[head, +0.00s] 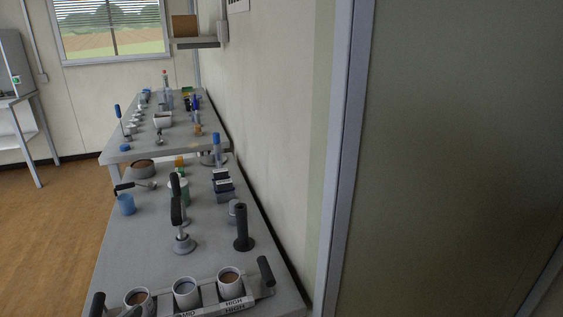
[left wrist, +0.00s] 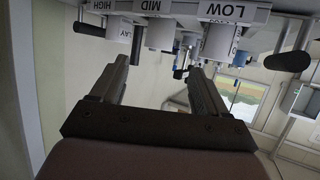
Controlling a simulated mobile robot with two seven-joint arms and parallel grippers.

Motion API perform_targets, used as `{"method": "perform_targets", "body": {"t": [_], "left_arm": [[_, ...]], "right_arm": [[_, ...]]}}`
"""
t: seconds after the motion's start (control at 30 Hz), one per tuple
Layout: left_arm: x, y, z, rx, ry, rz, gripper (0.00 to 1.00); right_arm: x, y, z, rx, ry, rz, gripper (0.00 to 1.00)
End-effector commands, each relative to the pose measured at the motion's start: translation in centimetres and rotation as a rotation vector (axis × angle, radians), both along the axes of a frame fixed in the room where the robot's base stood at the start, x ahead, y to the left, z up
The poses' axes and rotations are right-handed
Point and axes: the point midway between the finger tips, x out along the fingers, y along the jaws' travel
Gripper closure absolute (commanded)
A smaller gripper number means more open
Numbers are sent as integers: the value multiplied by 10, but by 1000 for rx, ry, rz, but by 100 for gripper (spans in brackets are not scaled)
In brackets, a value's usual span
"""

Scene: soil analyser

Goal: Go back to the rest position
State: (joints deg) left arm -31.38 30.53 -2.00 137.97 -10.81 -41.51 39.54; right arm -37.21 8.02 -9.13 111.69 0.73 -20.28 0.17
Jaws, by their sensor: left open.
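My left gripper (left wrist: 160,68) shows in the left wrist view, with its two dark fingers spread apart and nothing between them. Beyond and above the fingers in that picture is the rack with LOW, MID and HIGH labels (left wrist: 232,11). The gripper looks apart from it. Neither of my grippers shows in the head view. My right gripper is in neither view.
The grey bench (head: 140,232) carries a black-handled tamper (head: 181,240), a dark upright cylinder (head: 243,230), a blue cup (head: 126,205) and a brown-filled bowl (head: 143,167). A wall and a large grey panel (head: 455,150) stand close on the right. Wooden floor (head: 50,230) is open at left.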

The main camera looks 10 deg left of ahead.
Motion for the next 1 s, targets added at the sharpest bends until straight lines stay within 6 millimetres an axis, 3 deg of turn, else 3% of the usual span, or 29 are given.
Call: {"method": "perform_targets", "body": {"t": [0.17,0.4,0.8,1.0], "left_arm": [[-15,-2,-23,26,128,40,25],[-69,-22,-74,89,497,23,25],[-137,-68,-102,102,867,-181,25],[-117,-70,-116,101,765,-185,25]], "right_arm": [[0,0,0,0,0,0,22],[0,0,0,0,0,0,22],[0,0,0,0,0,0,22],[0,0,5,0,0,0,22]]}}
